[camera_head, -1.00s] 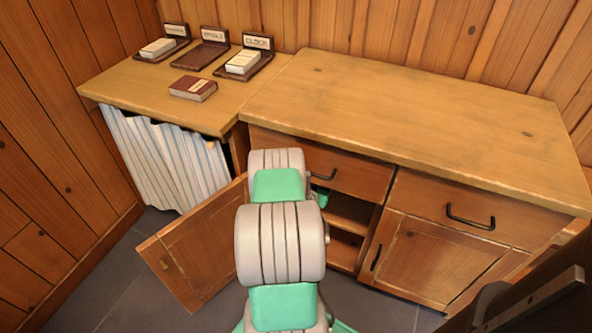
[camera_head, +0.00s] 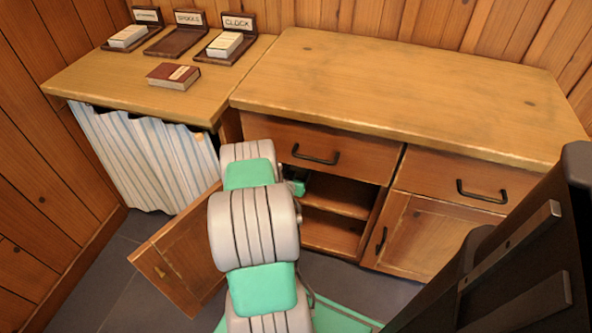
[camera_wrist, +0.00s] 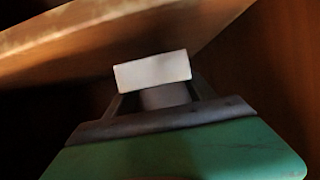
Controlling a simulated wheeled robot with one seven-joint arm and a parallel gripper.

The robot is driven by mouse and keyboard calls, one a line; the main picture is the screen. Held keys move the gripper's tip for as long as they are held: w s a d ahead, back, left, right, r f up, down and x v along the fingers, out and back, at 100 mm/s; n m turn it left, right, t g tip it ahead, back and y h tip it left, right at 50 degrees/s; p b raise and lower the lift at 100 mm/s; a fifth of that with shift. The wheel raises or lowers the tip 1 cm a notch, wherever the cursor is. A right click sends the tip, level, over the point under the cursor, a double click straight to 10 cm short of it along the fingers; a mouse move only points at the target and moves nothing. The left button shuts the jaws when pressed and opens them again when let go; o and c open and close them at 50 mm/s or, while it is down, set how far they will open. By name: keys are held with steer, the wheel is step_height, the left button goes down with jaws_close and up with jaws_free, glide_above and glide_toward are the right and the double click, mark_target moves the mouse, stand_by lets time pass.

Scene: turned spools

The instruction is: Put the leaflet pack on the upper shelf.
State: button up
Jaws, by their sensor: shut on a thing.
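A white block that looks like the leaflet pack (camera_wrist: 153,70) is held between the fingers of my gripper (camera_wrist: 157,94) in the wrist view. In the head view my gripper (camera_head: 296,185) is at the open cupboard under the left drawer, largely hidden behind my arm, and the pack cannot be seen. The upper shelf (camera_head: 340,199) shows inside the cupboard, to the right of my gripper. In the wrist view a wooden board (camera_wrist: 90,38) runs close to the pack; whether they touch I cannot tell.
The cupboard door (camera_head: 178,252) stands open left of my arm. A lower board (camera_head: 330,237) lies beneath the upper shelf. A red-brown box (camera_head: 172,76) and labelled stands, two with white packs, are on the left counter (camera_head: 105,85). The right worktop (camera_head: 400,90) is clear.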

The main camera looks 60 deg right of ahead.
steer(key=shift+w+f, duration=0.1)
steer(key=shift+f, duration=0.4)
steer(key=shift+f+b, duration=0.6)
steer(key=shift+b, duration=0.1)
steer(key=o, duration=1.8)
steer(key=shift+c, duration=0.2)
steer(key=p+v, duration=0.2)
steer(key=v, duration=0.5)
steer(key=shift+d, duration=0.1)
steer(key=shift+a+r, duration=0.15)
steer(key=shift+a, duration=0.25)
